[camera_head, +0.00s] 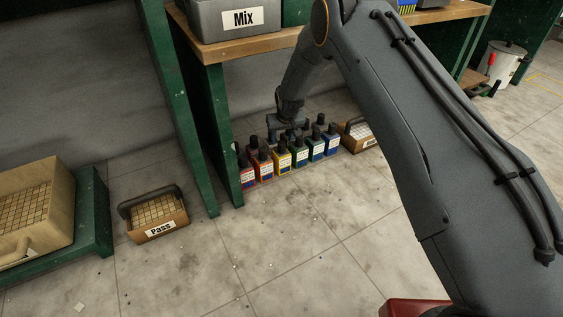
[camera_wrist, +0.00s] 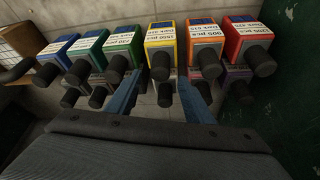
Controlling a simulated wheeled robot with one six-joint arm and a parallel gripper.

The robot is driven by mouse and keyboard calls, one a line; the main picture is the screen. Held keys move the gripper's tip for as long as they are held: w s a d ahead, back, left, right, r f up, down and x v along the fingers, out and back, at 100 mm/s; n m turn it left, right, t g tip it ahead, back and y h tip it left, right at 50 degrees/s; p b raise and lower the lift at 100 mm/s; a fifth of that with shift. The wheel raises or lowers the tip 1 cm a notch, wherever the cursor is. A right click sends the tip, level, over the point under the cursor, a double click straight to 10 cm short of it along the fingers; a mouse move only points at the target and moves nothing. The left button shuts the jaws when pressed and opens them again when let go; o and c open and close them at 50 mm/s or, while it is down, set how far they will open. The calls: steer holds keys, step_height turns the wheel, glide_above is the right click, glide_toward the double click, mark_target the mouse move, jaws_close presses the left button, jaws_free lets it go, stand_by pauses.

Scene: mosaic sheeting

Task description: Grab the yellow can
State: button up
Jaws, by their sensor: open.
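The yellow can (camera_head: 282,162) stands on the floor in a row of square, coloured cans with black caps. In the wrist view the yellow can (camera_wrist: 161,35) shows a white label, and its black cap lies between the lines of my two blue fingers. My gripper (camera_head: 290,128) is above and behind the front row. It also shows in the wrist view (camera_wrist: 160,82), open, with no can seen held. Whether a finger touches the can, I cannot tell.
An orange can (camera_wrist: 203,36) and a green can (camera_wrist: 124,43) stand close on either side. A second row is partly hidden. A green shelf post (camera_head: 226,150) stands left of the row. A "Pass" basket (camera_head: 153,213) sits further left; open floor lies in front.

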mark_target(282, 142)
steer(key=b+x, duration=0.2)
steer(key=x, duration=0.1)
steer(key=b+x, duration=0.1)
steer(key=shift+s+d+f, duration=0.1)
steer(key=shift+s+f, duration=0.1)
steer(key=shift+f, duration=0.25)
steer(key=shift+r, duration=0.15)
jaws_close()
